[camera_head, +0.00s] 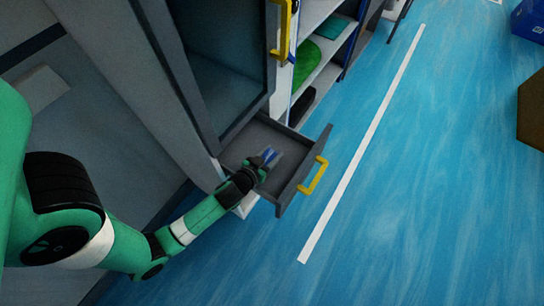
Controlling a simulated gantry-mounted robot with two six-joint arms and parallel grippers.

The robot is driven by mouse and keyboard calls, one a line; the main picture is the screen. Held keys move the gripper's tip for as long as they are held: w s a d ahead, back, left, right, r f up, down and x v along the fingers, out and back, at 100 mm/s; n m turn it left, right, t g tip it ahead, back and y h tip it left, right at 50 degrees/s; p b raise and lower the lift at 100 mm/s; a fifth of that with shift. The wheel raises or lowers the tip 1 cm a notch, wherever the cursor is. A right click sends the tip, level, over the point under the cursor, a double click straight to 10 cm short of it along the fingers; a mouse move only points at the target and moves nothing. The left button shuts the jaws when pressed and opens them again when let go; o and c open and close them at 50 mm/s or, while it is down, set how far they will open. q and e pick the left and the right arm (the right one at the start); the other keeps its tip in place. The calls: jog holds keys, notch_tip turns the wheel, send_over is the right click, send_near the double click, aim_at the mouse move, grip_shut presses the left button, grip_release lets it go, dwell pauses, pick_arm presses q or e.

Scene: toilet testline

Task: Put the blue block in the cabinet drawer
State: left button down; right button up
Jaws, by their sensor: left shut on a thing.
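The cabinet drawer (254,139) is pulled out, with a grey front panel and a yellow handle (313,175) facing right. My left gripper (266,160) reaches in from the left, over the drawer's near side. The gripper hides much of the block and part of the drawer. My right gripper is not in view.
The tall grey cabinet (196,60) with a glass front and another yellow handle (284,30) rises above the drawer. Shelves with a green item (306,62) stand behind it.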

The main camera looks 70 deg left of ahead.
pick_arm(q)
jog(key=shift+w+f, duration=0.1)
jog(key=shift+f, duration=0.2)
jog(key=shift+c, duration=1.8)
grip_release()
jog(key=shift+r, duration=0.2)
jog(key=shift+d+r, duration=0.1)
jog(key=v, duration=1)
jog(key=shift+s+d+p, duration=0.25)
jog(key=shift+s+p, duration=0.15)
jog(key=shift+s+d+r, duration=0.2)
jog(key=shift+s+r, duration=0.05)
jog(key=shift+s, duration=0.15)
